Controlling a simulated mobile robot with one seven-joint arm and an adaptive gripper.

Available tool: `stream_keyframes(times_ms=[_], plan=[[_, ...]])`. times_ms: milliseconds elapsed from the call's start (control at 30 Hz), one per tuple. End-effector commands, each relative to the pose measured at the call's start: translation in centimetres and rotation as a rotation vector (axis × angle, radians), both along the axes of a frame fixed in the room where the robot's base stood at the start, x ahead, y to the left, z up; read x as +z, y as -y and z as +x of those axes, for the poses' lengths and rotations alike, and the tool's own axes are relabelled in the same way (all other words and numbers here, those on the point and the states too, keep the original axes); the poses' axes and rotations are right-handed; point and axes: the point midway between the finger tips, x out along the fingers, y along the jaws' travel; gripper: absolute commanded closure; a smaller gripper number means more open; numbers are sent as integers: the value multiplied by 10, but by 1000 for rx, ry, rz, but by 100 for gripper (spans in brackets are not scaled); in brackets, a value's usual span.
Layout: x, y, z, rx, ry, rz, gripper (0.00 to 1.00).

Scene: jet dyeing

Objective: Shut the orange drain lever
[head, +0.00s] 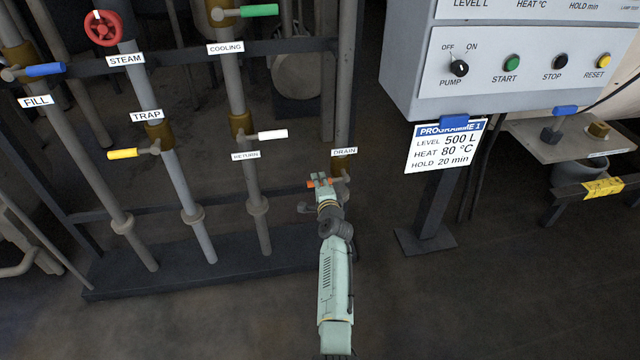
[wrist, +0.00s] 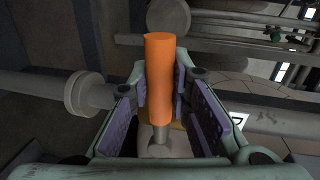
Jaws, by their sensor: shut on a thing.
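The orange drain lever (head: 311,184) is mostly hidden behind my gripper in the head view, below the DRAIN label (head: 344,152). In the wrist view the orange lever (wrist: 160,80) stands between the two purple-padded fingers, with its metal stem at the bottom. My gripper (head: 322,181) is at the drain valve; it also shows in the wrist view (wrist: 165,100), shut on the lever. In the head view the visible orange end points left, roughly crosswise to the upright drain pipe (head: 346,100).
Left of my arm stand upright pipes with a white RETURN lever (head: 272,135), a yellow TRAP lever (head: 122,154), a blue FILL lever (head: 45,70) and a green COOLING lever (head: 259,11). The control box (head: 520,75) on its post is at the right. Open floor lies right of my arm.

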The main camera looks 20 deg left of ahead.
Motion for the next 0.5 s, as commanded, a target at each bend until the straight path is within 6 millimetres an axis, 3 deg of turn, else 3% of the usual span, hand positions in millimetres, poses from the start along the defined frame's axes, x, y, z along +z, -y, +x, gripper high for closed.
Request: stream_keyframes(times_ms=[500], plan=[[4,-1,0,1,-28,41,100]])
